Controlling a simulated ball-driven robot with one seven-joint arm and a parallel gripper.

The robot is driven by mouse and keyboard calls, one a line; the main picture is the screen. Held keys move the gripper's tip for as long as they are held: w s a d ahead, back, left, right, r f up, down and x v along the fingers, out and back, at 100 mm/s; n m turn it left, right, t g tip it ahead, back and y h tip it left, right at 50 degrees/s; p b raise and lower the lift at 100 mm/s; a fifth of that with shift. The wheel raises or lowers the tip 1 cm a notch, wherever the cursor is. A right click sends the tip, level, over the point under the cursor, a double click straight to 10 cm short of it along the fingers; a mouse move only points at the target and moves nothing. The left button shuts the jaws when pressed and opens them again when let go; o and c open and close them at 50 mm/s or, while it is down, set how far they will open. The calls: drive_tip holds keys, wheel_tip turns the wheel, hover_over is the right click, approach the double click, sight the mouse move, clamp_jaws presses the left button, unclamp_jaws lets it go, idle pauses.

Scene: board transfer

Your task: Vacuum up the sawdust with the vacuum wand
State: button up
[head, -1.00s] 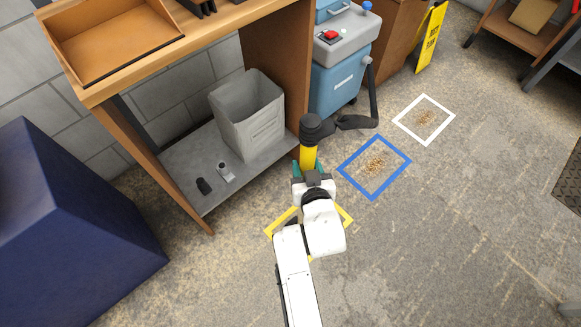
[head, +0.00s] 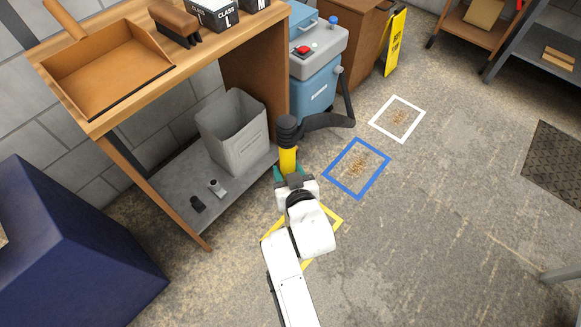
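My gripper (head: 289,172) has its teal fingers closed around the yellow vacuum wand (head: 289,159), which stands roughly upright with a black ribbed end on top. A black hose (head: 328,121) runs from that end to the blue and grey vacuum (head: 314,88) behind. Sawdust (head: 356,166) lies inside a blue square outline (head: 377,178) on the floor, right of the wand. A fainter sawdust patch (head: 399,117) lies inside a white square outline (head: 414,130) farther back. A yellow outline (head: 332,218) is mostly hidden under my arm, so its inside cannot be judged. The wand's lower end is hidden.
A wooden bench (head: 200,52) with a dustpan (head: 110,75) and brush (head: 175,22) stands at left. A grey bin (head: 237,140) sits on its lower shelf. A dark blue block (head: 75,250) fills the lower left. A yellow sign (head: 395,42) stands behind. Floor at right is open.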

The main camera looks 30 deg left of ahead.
wheel_tip(320, 180, up, 2)
drive_tip(key=shift+r+p, duration=0.1)
drive_tip(key=shift+p, duration=0.4)
idle(0.5)
drive_tip(key=shift+w+d, duration=0.3)
drive_tip(key=shift+d, duration=0.35)
drive_tip(key=w+d+r+m+t+h+p, duration=0.1)
drive_tip(key=d+m+t+h+p, duration=0.2)
drive_tip(key=d, duration=1.3)
drive_tip(key=d+r+m+t+h+p, duration=0.1)
drive_tip(key=d+r+m+h+p, duration=0.25)
drive_tip(key=d, duration=1.15)
drive_tip(key=s+d+m+h+p, duration=0.3)
drive_tip(key=s+d+p, duration=0.1)
drive_tip(key=d, duration=0.6)
drive_tip(key=shift+s+r+t+h, duration=0.35)
drive_tip(key=shift+s+t, duration=0.05)
drive_tip(key=shift+s, duration=0.05)
